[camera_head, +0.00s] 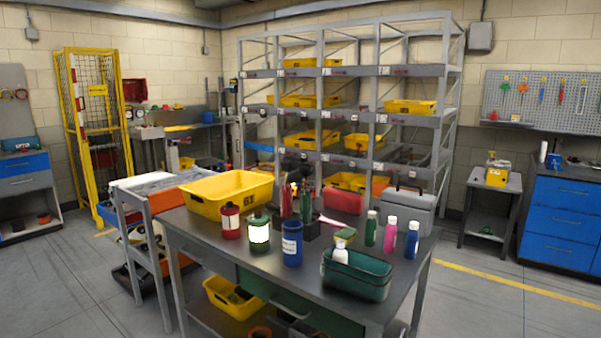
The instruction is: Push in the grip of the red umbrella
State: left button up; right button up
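I cannot make out a red umbrella or its grip for certain. A slim red upright item (286,201) stands among several upright items at the middle of the grey workbench (400,285). It is too small to tell what it is. A green upright item (306,206) stands just right of it. A red canister with a pale label (230,222) stands further left on the bench. Neither of my grippers shows in the head view.
The bench also holds a yellow bin (215,206), a white-and-green lantern-like jar (259,236), a blue cup (292,246), a green basket (358,281), several bottles and a grey case (408,210). Shelving (450,130) stands behind. Floor at right is free.

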aim_at(285, 164)
jog(key=i+j+z, duration=0.25)
jog(key=j, duration=0.3)
jog(key=i+j+z, duration=0.1)
jog(key=j+z, duration=0.15)
jog(key=j, duration=0.3)
jog(key=i+j+z, duration=0.1)
jog(key=j+z, duration=0.15)
jog(key=j, duration=0.35)
jog(key=i+j+z, duration=0.1)
jog(key=j+z, duration=0.15)
jog(key=j, duration=0.35)
